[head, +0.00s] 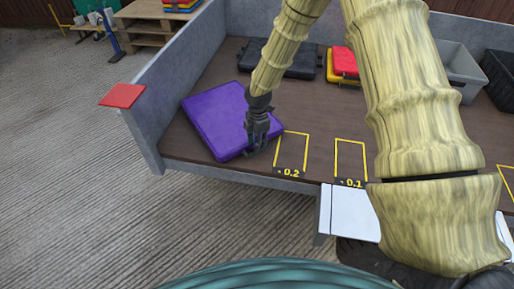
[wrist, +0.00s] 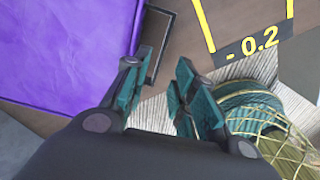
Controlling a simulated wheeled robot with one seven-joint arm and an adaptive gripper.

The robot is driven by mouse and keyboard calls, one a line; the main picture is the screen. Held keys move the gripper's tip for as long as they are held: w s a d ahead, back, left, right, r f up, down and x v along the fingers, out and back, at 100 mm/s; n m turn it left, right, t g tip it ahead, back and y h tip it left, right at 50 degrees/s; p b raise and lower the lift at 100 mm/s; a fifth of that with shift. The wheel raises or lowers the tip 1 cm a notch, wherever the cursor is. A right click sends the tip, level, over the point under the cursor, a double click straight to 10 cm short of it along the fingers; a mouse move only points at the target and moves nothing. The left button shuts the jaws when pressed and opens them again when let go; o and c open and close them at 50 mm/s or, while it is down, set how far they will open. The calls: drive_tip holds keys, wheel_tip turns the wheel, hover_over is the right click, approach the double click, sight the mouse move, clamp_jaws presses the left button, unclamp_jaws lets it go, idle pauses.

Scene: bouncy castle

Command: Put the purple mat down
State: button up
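The purple mat (head: 215,115) lies on the brown table top (head: 310,110) at its left end, turned at an angle, with its near corner close to the front edge. It fills the upper left of the wrist view (wrist: 60,55). My gripper (head: 257,148) is at the mat's right side, pointing down. In the wrist view my gripper (wrist: 160,78) has its two teal-padded fingers apart with a gap between them and nothing held there. The mat is outside the left finger; whether they touch I cannot tell.
Yellow outlines marked 0.2 (head: 292,153) and 0.1 (head: 350,160) lie right of the mat. Behind are a dark case (head: 292,60), a red mat (head: 345,62) on a yellow one, and a grey bin (head: 460,70). A low grey wall (head: 180,80) bounds the left.

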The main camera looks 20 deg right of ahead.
wheel_tip(320, 180, up, 6)
drive_tip(key=s+a+f+m+y, duration=0.1)
drive_tip(key=s+a+f+m, duration=0.3)
drive_tip(key=s+f, duration=0.5)
drive_tip(key=s+a+f+m+y, duration=0.1)
drive_tip(key=s+a+f+m, duration=0.2)
drive_tip(key=s+f+m, duration=0.65)
drive_tip(key=s+d+f+m+h, duration=0.1)
drive_tip(key=s+m, duration=0.2)
drive_tip(key=s, duration=0.8)
drive_tip(key=s+d+m+h, duration=0.1)
drive_tip(key=s+m, duration=0.3)
drive_tip(key=s, duration=0.7)
drive_tip(key=shift+s+d+f, duration=0.3)
drive_tip(key=shift+d+f, duration=0.1)
